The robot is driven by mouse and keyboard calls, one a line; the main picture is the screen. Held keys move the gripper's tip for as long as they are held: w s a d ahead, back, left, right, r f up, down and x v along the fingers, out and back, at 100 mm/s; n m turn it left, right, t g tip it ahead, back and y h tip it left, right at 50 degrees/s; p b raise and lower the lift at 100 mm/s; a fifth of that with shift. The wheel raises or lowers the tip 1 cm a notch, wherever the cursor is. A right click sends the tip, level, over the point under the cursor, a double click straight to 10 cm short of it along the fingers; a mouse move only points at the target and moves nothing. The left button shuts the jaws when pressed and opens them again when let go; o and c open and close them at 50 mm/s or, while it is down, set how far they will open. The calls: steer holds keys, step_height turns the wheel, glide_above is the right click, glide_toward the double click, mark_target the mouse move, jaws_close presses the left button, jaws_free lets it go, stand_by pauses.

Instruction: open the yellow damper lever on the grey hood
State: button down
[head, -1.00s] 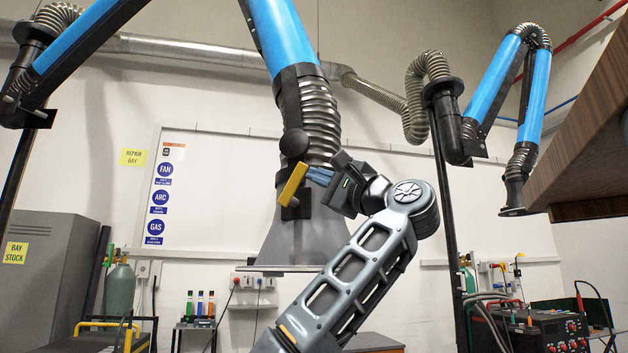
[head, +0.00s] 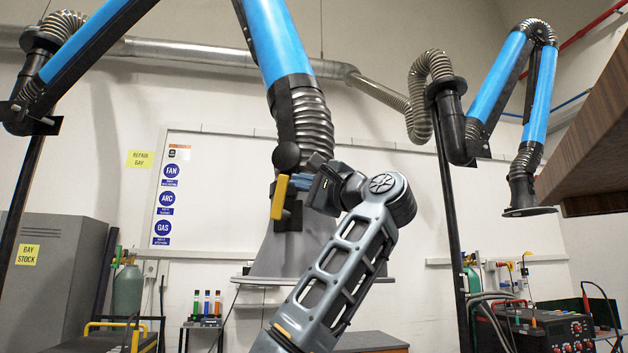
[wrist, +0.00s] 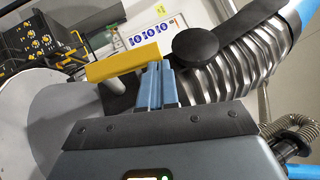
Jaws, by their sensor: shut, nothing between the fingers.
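The yellow damper lever (head: 279,198) is on the grey hood (head: 290,250), below the ribbed hose. In the head view it stands nearly upright, its top leaning slightly right. My gripper (head: 292,183) is shut and empty, its blue fingertips against or very close to the right side of the lever's upper end. In the wrist view the lever (wrist: 122,63) lies across the picture, and my gripper's fingertips (wrist: 158,66) are at its right end. The lever is beside the fingers, not between them. I cannot tell for certain whether they touch.
A round black knob (head: 286,155) sits just above the lever, close to my fingers; it also shows in the wrist view (wrist: 196,47). The ribbed hose (head: 312,118) rises behind it. A wooden overhang (head: 590,140) is at the far right. The space left of the lever looks free.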

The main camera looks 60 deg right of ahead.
steer(key=shift+w+a+r, duration=0.1)
steer(key=shift+w+r, duration=0.45)
steer(key=shift+r, duration=0.05)
steer(key=shift+w+r, duration=0.1)
stand_by(0.4)
